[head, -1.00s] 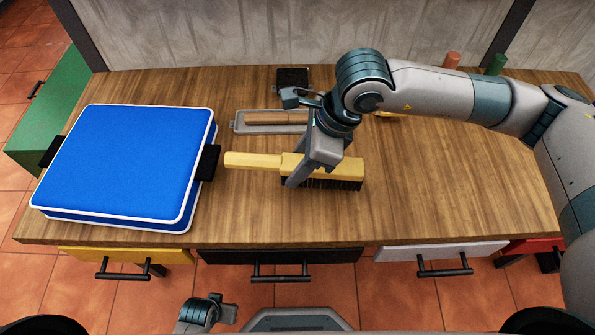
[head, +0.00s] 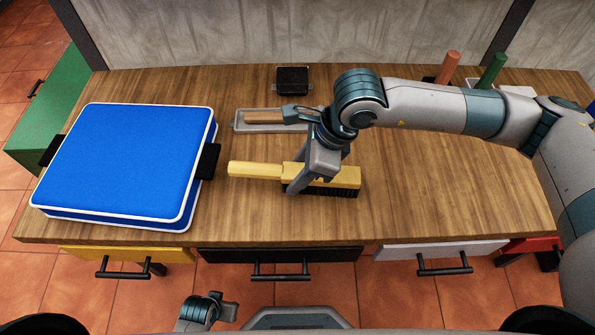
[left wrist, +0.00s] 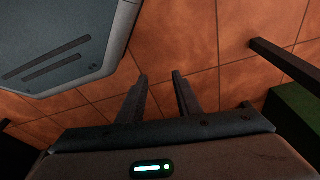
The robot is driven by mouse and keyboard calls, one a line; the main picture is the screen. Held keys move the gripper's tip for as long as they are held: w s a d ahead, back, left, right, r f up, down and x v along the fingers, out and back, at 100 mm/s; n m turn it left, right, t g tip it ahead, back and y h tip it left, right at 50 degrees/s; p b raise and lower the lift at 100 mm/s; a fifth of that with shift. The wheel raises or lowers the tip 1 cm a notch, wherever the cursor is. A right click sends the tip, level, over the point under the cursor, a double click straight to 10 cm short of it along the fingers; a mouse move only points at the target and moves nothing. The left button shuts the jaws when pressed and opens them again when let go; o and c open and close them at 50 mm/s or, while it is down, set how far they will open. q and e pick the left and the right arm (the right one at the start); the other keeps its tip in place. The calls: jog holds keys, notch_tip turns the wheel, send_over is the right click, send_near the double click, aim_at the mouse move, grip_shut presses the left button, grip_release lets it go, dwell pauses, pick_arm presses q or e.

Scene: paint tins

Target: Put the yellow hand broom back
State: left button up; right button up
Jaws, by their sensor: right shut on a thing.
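The yellow hand broom (head: 255,169) is at the middle of the table in the head view, its handle to the left and its dark bristles (head: 335,190) facing down. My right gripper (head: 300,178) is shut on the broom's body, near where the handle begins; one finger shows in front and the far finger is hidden. The bristles look at or close to the tabletop; I cannot tell whether they touch. My left gripper (left wrist: 160,78) is open and empty in the left wrist view, above the tiled floor.
A blue case (head: 125,160) with dark handles stands left of the broom. Red (head: 448,67) and green (head: 492,70) upright things stand at the back right. The front right tabletop is clear.

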pick_arm(q)
jog(key=shift+r, duration=0.15)
jog(key=shift+w+d+r, duration=0.1)
jog(key=shift+w+r, duration=0.05)
jog(key=shift+r, duration=0.4)
pick_arm(e)
jog(key=shift+f, duration=0.15)
jog(key=o, duration=1)
jog(key=shift+o, duration=0.5)
pick_arm(q)
jog(key=shift+s, duration=0.4)
jog(key=shift+w+f, duration=0.1)
jog(key=shift+w, duration=0.05)
